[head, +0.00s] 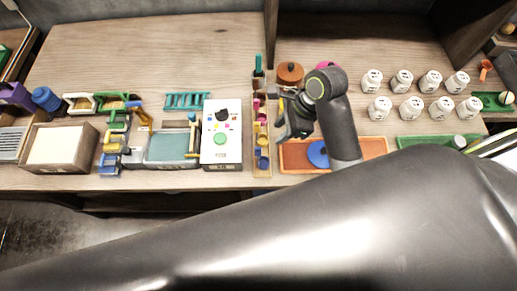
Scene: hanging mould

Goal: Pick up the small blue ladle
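A narrow wooden rack (262,175) stands on the bench and holds small coloured pieces. A small round blue piece (263,162) sits near its front end; it may be the small blue ladle, but its shape is too small to tell. My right gripper (285,126) is above the bench just right of the rack, apart from the small blue piece in the picture. Its fingers are too dark and small to read as open or shut. My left gripper is not in view.
A white box with buttons (221,150) stands left of the rack. A brown lidded pot (290,74) is behind my gripper. Several white jars (410,108) stand at the right. A wooden box (60,147) and coloured frames fill the left. The bench's back left is clear.

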